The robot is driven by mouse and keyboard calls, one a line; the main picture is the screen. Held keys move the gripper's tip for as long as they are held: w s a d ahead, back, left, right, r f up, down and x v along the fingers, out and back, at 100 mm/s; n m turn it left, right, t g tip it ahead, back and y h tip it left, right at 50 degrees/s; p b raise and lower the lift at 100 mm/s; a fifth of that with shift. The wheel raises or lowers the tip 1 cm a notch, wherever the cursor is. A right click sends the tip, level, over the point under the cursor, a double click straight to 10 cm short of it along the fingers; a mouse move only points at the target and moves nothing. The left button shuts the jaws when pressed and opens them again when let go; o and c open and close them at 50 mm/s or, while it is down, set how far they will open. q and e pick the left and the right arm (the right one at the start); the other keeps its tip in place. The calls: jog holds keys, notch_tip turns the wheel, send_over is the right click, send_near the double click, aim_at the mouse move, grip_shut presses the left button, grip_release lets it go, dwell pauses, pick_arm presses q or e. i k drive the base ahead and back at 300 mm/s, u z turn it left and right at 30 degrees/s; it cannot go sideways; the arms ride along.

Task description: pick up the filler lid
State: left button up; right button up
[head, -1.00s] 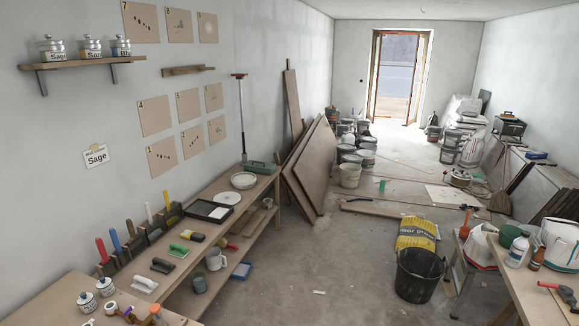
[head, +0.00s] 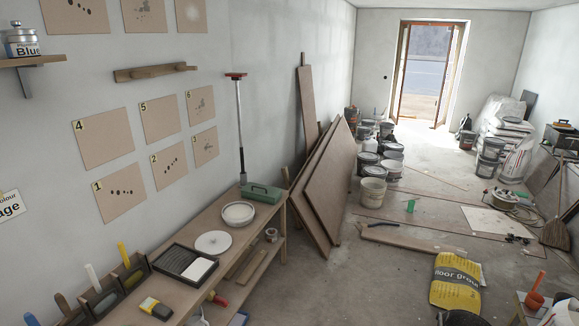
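A flat white round lid (head: 213,244), which looks like the filler lid, lies on the long wooden bench (head: 262,223) along the left wall. It has a small mark at its middle. A round white tub (head: 238,213) stands just behind it, with pale material inside. The lid lies apart from the tub. Neither of my grippers shows in the head view.
A black tray (head: 172,263) with a white block lies in front of the lid. A green box (head: 262,193) stands at the bench's far end. Boards (head: 325,185) lean on the wall beyond. Open floor (head: 340,285) lies right of the bench.

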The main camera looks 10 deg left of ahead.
aim_at(212, 242)
jog(key=i, duration=3.15)
jog(key=u, duration=1.9)
